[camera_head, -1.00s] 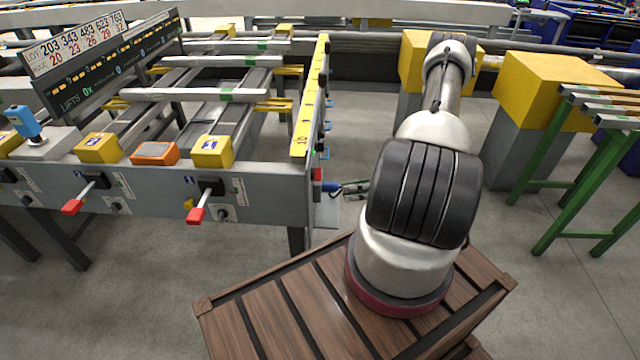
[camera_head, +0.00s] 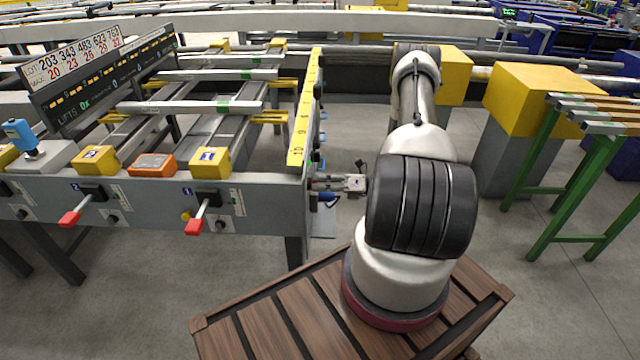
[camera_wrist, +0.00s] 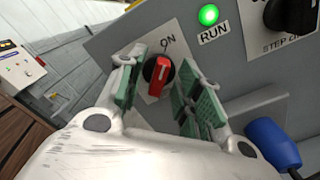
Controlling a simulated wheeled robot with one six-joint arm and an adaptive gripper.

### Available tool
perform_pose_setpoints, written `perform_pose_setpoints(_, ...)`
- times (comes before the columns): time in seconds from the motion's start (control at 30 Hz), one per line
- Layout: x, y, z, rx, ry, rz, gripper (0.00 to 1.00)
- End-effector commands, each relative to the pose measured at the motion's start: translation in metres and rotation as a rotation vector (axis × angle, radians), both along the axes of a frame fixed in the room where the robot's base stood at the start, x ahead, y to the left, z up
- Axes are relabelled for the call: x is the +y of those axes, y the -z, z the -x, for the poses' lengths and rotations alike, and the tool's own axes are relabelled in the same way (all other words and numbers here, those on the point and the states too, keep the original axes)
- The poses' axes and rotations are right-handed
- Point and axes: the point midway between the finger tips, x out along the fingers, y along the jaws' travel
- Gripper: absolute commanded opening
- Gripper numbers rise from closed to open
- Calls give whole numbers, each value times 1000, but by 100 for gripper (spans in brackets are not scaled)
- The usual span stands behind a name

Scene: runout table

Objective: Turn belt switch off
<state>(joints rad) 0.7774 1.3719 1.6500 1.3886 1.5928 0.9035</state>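The belt switch is a red rotary handle (camera_wrist: 160,76) on a round black base, seen in the wrist view on a grey panel. The word ON is printed above it, and the handle's long side runs roughly toward that word. My gripper (camera_wrist: 162,86) is open, its green-padded fingers on either side of the handle. I cannot tell whether either pad touches it. In the head view, my gripper (camera_head: 325,184) is at the right end face of the grey table frame (camera_head: 262,210), and the switch is hidden there.
A lit green RUN lamp (camera_wrist: 208,15) is above right of the switch. A black STEP knob (camera_wrist: 291,14) is farther right. A blue plug-like part (camera_wrist: 271,143) sticks out at lower right, close to the right finger. Red-tipped levers (camera_head: 197,218) project from the table front.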

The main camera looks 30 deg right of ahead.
Motion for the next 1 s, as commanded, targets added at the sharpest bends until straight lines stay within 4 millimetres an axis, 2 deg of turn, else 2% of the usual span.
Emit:
perform_pose_setpoints(0.3, 3, 0, -2, 0, 1, 1, 33)
perform_pose_setpoints(0.5, 3, 0, -2, 0, 1, 1, 0)
perform_pose_setpoints(1.0, 3, 0, -2, -73, 1, 50, 0)
